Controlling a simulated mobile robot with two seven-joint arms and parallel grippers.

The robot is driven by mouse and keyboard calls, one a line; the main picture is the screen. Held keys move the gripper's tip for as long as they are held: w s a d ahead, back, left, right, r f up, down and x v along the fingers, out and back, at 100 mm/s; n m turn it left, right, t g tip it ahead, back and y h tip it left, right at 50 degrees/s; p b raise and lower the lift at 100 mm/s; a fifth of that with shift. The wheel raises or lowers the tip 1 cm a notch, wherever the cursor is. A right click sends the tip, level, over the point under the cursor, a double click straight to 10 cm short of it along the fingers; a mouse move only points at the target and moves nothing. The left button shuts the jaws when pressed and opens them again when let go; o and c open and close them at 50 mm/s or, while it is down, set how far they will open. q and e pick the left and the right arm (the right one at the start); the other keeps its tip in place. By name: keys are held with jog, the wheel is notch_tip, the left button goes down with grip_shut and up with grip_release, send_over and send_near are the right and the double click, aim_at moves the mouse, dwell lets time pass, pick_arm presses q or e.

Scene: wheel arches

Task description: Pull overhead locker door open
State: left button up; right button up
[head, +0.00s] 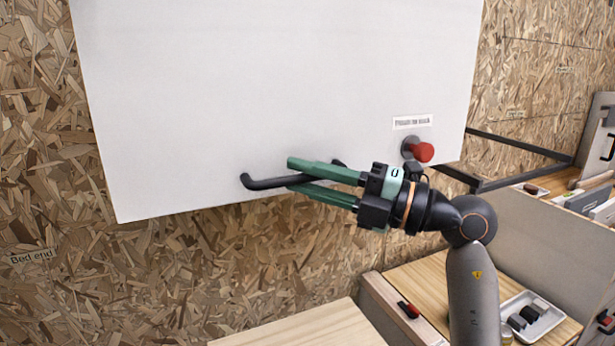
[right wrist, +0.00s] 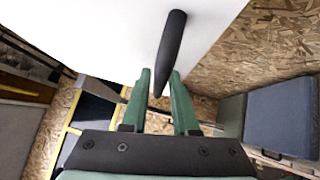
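The overhead locker door (head: 260,85) is a large pale panel filling the upper middle of the head view; it also shows as a white surface in the right wrist view (right wrist: 100,35). A black bar handle (head: 265,183) is on its lower part. A red knob (head: 422,152) sits right of the handle, below a small label (head: 412,121). My right gripper (head: 292,175) has its green fingers apart, with the handle (right wrist: 169,50) between their tips in the right wrist view. I cannot tell whether the fingers touch it. My left gripper is not in view.
A chipboard wall (head: 130,280) is behind and below the door. A wooden surface (head: 310,330) is at the bottom. At lower right, a white tray (head: 533,318) holds dark items. A dark metal frame (head: 520,145) stands right of the door.

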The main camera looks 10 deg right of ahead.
grip_shut()
dwell(1.0)
